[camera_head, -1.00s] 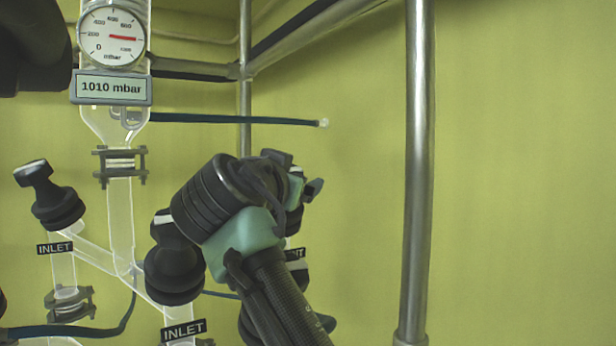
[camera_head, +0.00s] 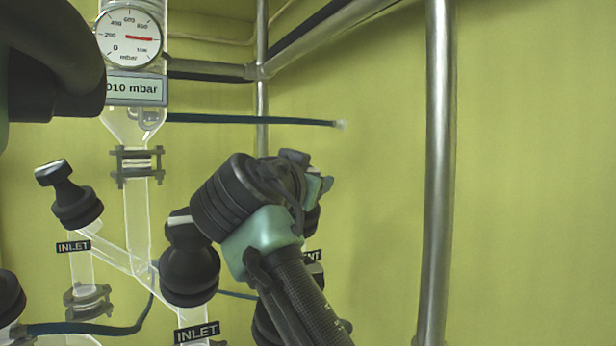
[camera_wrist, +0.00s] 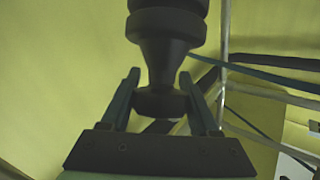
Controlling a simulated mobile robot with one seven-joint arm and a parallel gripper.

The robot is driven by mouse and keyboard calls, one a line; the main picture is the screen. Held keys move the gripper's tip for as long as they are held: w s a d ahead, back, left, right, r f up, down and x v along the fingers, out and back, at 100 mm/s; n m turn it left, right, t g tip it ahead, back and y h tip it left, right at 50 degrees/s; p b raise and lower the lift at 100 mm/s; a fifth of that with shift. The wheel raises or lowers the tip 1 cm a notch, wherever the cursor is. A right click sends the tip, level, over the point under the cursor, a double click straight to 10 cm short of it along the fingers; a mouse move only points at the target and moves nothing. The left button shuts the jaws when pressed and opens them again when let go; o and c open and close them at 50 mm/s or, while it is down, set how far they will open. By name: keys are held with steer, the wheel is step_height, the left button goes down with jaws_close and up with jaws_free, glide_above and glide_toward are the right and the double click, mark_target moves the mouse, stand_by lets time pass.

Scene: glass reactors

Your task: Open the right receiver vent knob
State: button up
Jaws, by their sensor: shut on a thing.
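The black vent knob (camera_wrist: 166,62) fills the top middle of the wrist view, with a flared neck and a rounded lower end. My gripper (camera_wrist: 162,82) has one finger on each side of that lower end and is shut on it. In the head view my arm covers most of the vent valve. Only part of its label (camera_head: 313,256), ending in "NT", shows beside my arm. My fingertips are hidden there, so the knob's turn cannot be told.
Two black inlet knobs, one upper left (camera_head: 70,195) and one close beside my arm (camera_head: 188,262), stand on glass branches. A gauge (camera_head: 129,37) hangs above. A metal post (camera_head: 438,170) rises at right, with open space before the yellow-green wall.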

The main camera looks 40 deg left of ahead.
steer(key=shift+n+y, duration=0.3)
steer(key=n+y, duration=0.1)
steer(key=n+g+y+p, duration=0.1)
steer(key=n, duration=0.1)
steer(key=n+g+y+p, duration=0.1)
steer(key=y, duration=0.1)
steer(key=shift+s+a+r, duration=0.15)
steer(key=shift+a+r, duration=0.05)
steer(key=shift+r, duration=0.05)
steer(key=n+g+y, duration=0.1)
steer(key=n+g+y+p, duration=0.1)
steer(key=n, duration=0.1)
steer(key=n+g+y+p, duration=0.1)
steer(key=n, duration=0.1)
steer(key=shift+s+a+r+g+y, duration=0.1)
steer(key=shift+s+a+g+y, duration=0.1)
steer(key=shift+s+g+y, duration=0.15)
steer(key=shift+s+a+n+g+y+p, duration=0.15)
steer(key=shift+n+g+y+p, duration=0.2)
steer(key=shift+n+g, duration=0.95)
steer(key=shift+s+a+n+g+y+p, duration=0.15)
steer(key=shift+n+g+y, duration=0.25)
steer(key=shift+n+g, duration=0.9)
steer(key=shift+s+n+g+y+p, duration=0.2)
steer(key=shift+n+g+y, duration=0.2)
steer(key=shift+n+g, duration=0.9)
steer(key=shift+f, duration=0.25)
steer(key=o, duration=1.4)
steer(key=shift+a, duration=0.1)
